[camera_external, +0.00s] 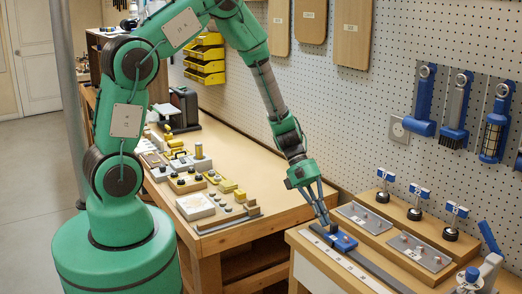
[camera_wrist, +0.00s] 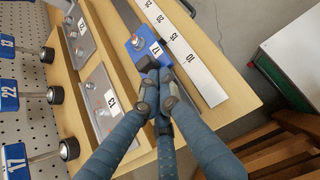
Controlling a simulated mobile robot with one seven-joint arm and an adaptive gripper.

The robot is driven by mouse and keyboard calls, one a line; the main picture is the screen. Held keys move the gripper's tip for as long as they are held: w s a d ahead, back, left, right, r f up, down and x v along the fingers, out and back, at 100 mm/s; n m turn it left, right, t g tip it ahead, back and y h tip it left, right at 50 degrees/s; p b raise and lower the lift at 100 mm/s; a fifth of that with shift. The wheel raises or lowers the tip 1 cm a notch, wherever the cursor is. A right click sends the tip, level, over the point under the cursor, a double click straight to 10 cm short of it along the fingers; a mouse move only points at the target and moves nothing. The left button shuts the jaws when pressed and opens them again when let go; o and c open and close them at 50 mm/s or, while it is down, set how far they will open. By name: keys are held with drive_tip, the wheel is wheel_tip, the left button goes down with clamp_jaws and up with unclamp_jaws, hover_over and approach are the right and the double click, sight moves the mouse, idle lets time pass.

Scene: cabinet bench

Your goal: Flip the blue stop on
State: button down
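The blue stop (camera_external: 345,243) is a small blue block on the grey rail of the near bench. In the wrist view the blue stop (camera_wrist: 152,36) carries a white number label and a small metal toggle (camera_wrist: 137,43). My gripper (camera_external: 327,224) points down at the block's left end in the outside view. In the wrist view my gripper's (camera_wrist: 152,78) dark fingertips are drawn together just below the label, with nothing seen between them. I cannot tell whether they touch the block. The toggle's exact setting is too small to tell.
A white numbered strip (camera_wrist: 192,70) runs beside the rail. Metal plates with small switches (camera_external: 420,250) lie behind it, and blue-tagged black knobs (camera_external: 415,213) stand on a raised step. Blue tools (camera_external: 424,100) hang on the pegboard. Another bench (camera_external: 265,178) holds more fittings.

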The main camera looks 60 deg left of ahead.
sight(335, 235)
drive_tip(key=shift+d, duration=0.1)
drive_tip(key=d, duration=1.6)
drive_tip(key=shift+d+r, duration=0.3)
drive_tip(key=shift+d, duration=0.45)
drive_tip(key=shift+w, duration=0.1)
drive_tip(key=shift+a, duration=0.15)
drive_tip(key=shift+a, duration=0.55)
drive_tip(key=a, duration=0.3)
drive_tip(key=shift+a, duration=0.4)
drive_tip(key=p+v, duration=0.2)
drive_tip(key=v, duration=0.7)
drive_tip(key=shift+a, duration=0.2)
